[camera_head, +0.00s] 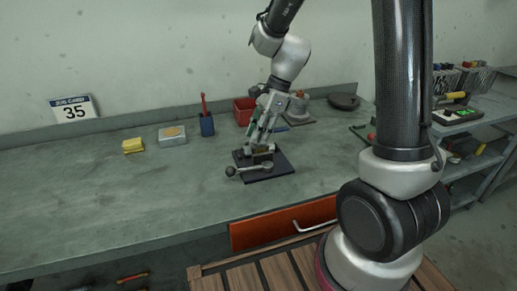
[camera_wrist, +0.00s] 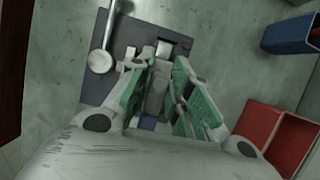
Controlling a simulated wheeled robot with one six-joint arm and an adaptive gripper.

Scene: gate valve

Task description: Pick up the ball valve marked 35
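A dark flat plate (camera_head: 282,169) lies on the workbench with metal valve parts on it. A lever with a round end (camera_head: 232,171) sticks out to the left; its round end also shows in the wrist view (camera_wrist: 100,61). My gripper (camera_head: 258,146) points down over the plate. In the wrist view my gripper (camera_wrist: 164,58) has its green-padded fingers on either side of a grey metal body (camera_wrist: 156,92). I cannot tell whether the fingers press on it. No number is readable on any valve. A job card (camera_head: 75,109) on the wall side reads 35.
A yellow sponge (camera_head: 133,146), a light box (camera_head: 172,135), a blue cup (camera_head: 207,125) with a red tool and a red bin (camera_head: 243,111) stand behind the plate. A dark round item (camera_head: 344,101) lies at the back right. The bench's left front is clear.

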